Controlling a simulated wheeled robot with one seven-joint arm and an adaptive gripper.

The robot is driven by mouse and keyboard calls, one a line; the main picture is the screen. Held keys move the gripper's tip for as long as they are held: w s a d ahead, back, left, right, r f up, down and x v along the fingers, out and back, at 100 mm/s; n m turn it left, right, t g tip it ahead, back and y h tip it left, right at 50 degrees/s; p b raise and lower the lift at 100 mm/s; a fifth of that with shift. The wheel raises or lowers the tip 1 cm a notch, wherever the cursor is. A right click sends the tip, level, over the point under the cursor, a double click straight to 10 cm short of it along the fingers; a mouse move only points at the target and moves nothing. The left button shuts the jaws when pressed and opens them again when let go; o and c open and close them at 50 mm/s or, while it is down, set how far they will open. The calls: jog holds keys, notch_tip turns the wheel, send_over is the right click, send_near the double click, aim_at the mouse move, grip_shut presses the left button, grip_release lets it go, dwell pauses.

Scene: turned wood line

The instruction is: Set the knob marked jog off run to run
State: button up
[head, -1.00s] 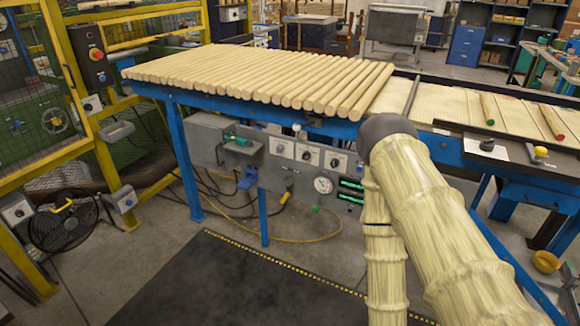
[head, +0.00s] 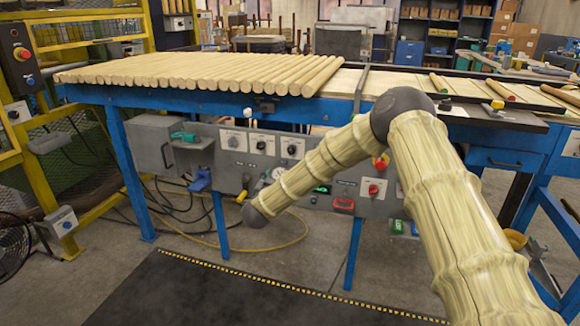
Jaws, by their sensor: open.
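A fourth switch with a red knob (head: 373,189) is farther right on the panel. My arm, in a pale sleeve, crosses in front of the panel and hides part of it. My gripper does not show; the arm's visible end is a dark joint below the knobs.
Wooden rods (head: 200,72) cover the blue table (head: 180,99). Blue table legs stand below. A black mat (head: 230,290) lies on clear floor in front.

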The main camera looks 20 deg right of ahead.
aim_at(290, 153)
jog(key=w+d+r, duration=0.1)
jog(key=w+d, duration=0.1)
jog(key=w, duration=0.1)
jog(key=w+d+r+m+h+b, duration=0.1)
jog(key=w+d, duration=0.2)
jog(key=w, duration=0.1)
jog(key=w+d+r+h+b, duration=0.1)
jog(key=w+d+r, duration=0.1)
jog(key=w+d, duration=0.1)
jog(key=shift+w+d+m, duration=0.25)
jog(key=shift+w+m, duration=0.05)
jog(key=shift+w, duration=0.15)
jog(key=shift+f, duration=0.1)
jog(key=c, duration=1)
jog(key=shift+m, duration=0.3)
jog(key=m, duration=0.3)
jog(key=shift+f+m, duration=0.1)
jog(key=shift+m, duration=0.3)
jog(key=shift+m+b, duration=0.85)
jog(key=shift+m, duration=1.35)
jog(key=shift+c, duration=0.2)
